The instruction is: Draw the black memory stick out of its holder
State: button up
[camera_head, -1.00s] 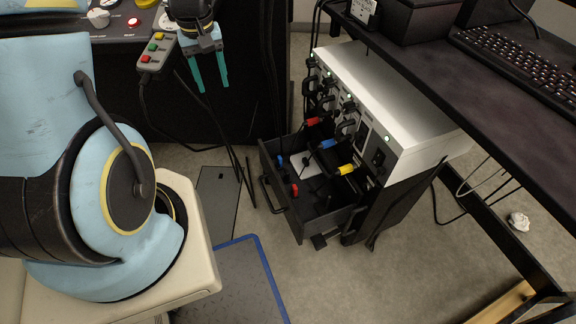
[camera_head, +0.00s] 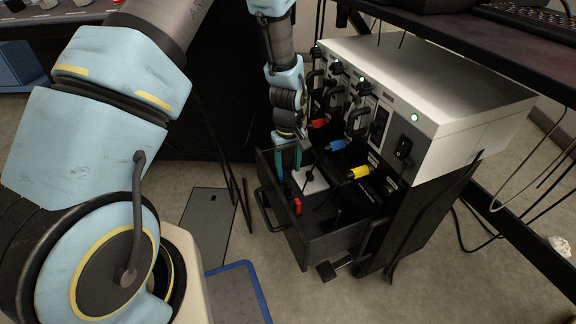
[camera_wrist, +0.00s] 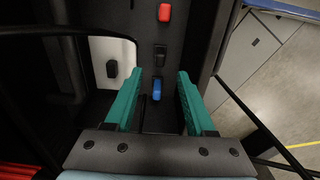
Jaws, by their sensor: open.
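In the wrist view a small black stick (camera_wrist: 160,55) stands in a dark strip, in a row between a red stick (camera_wrist: 164,12) and a blue stick (camera_wrist: 157,89). I take it as the black memory stick. Another small black piece (camera_wrist: 112,69) sits on a white plate (camera_wrist: 103,48) to the left. My gripper (camera_wrist: 160,73) has two teal fingers, open and empty, with the blue stick between them in the picture and the black stick just past the tips. In the head view my gripper (camera_head: 288,172) points down over the open drawer (camera_head: 330,245); the black stick is hard to make out there.
The drawer's walls and front handle (camera_head: 265,210) are close around my gripper. Red, blue and yellow (camera_head: 358,172) plugs with cables hang behind it, below the silver-topped instrument (camera_head: 440,85). A dark desk (camera_head: 510,35) overhangs on the right.

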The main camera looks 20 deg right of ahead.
aim_at(288, 184)
notch_tip(288, 184, down, 9)
jog(key=shift+f+b, duration=0.15)
jog(key=shift+b, duration=1.05)
grip_shut()
dwell(0.5)
